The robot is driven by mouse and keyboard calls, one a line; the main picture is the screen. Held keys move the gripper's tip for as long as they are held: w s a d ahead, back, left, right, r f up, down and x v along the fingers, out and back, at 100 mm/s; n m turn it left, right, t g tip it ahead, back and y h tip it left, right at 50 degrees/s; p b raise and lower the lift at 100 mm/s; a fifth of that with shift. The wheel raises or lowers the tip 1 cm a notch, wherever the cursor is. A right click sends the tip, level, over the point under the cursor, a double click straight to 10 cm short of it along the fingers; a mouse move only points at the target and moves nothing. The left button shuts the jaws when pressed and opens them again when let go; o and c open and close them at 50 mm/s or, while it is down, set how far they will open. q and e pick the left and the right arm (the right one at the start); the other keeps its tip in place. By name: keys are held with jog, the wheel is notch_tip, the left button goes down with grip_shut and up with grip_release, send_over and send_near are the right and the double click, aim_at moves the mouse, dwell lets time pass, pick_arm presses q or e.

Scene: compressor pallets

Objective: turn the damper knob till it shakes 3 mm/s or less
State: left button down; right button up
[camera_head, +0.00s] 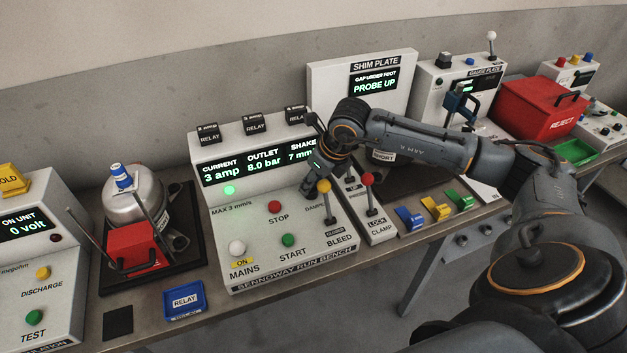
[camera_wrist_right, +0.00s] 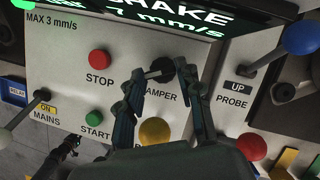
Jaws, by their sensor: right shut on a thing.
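The damper knob (camera_wrist_right: 162,69) is black and sits on the run bench panel (camera_wrist_right: 62,65) beside the DAMPER label, partly hidden by my fingers. My right gripper (camera_wrist_right: 158,77) has its fingers on either side of the knob and is shut on it. In the head view the right gripper (camera_head: 309,190) comes down over the panel and hides the knob. The bench display (camera_head: 258,162) reads current 3 amp, outlet 8.0 bar and shake 7 mm/s. The panel is marked MAX 3 mm/s.
Close to the knob are the red STOP button (camera_head: 275,206), the green START button (camera_head: 288,240) and the yellow-balled BLEED lever (camera_head: 324,186). The clamp lever's red ball (camera_head: 367,179) stands to the right. A compressor (camera_head: 134,197) sits on the left.

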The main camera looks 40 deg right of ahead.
jog(key=shift+a+f+m+h+b, duration=0.1)
jog(key=shift+m+h+b, duration=0.15)
jog(key=shift+m+b, duration=0.45)
jog(key=shift+a+f+m+h+b, duration=0.1)
jog(key=shift+m+h+b, duration=0.15)
jog(key=shift+m+b, duration=0.45)
jog(key=shift+r+m+h+b, duration=0.15)
jog(key=shift+m+h+b, duration=0.6)
jog(key=shift+m, duration=0.75)
jog(key=o, duration=1.1)
jog(key=shift+o, duration=0.2)
jog(key=shift+r, duration=0.15)
jog(key=v, duration=1.1)
jog(key=shift+s+r, duration=0.15)
jog(key=shift+r, duration=0.25)
